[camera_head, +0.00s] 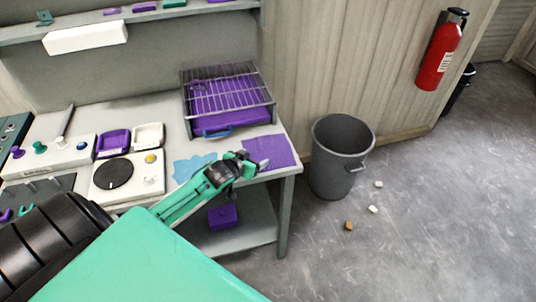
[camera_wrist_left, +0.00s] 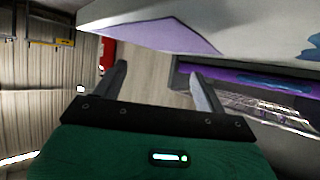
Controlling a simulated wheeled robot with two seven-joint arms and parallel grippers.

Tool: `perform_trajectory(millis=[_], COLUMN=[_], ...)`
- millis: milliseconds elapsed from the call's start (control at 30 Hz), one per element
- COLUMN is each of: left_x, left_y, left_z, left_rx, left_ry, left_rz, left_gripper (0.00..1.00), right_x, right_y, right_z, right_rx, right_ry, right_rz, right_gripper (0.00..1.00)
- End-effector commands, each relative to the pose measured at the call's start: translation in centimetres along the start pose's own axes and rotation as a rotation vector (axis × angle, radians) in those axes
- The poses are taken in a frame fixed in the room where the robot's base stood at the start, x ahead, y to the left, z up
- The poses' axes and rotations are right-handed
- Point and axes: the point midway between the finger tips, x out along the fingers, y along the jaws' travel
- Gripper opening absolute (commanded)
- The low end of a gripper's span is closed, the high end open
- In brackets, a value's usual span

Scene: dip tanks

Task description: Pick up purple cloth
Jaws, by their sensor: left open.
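The purple cloth (camera_head: 268,148) lies flat at the right end of the bench top, near its front corner. It also shows at the top of the left wrist view (camera_wrist_left: 168,34). My left gripper (camera_head: 252,163) is over the cloth's left part in the head view and hides some of it. In the left wrist view the fingers (camera_wrist_left: 158,75) are apart with nothing between them, and the cloth is beyond the tips. I cannot tell the exact gap to the cloth. My right gripper is not in view.
A blue cloth (camera_head: 193,167) lies left of the purple one. A wire rack over a purple tray (camera_head: 228,98) stands behind. A hotplate (camera_head: 128,176) and small trays (camera_head: 113,143) are further left. A grey bin (camera_head: 340,155) stands right of the bench, with small scraps on the floor.

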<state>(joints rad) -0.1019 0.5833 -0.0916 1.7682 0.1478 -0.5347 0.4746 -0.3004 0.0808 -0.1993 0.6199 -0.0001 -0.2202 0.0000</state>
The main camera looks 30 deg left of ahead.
Motion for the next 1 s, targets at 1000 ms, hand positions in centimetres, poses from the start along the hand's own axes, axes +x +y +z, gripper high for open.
perform_trajectory(millis=[1000], left_x=[8.2], left_y=[0.0], left_z=[0.1], left_rx=[0.002], left_ry=[-0.001], left_rz=[0.0], left_gripper=[0.73], right_x=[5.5], right_y=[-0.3], right_z=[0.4], right_rx=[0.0], right_ry=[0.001], right_rz=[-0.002], right_gripper=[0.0])
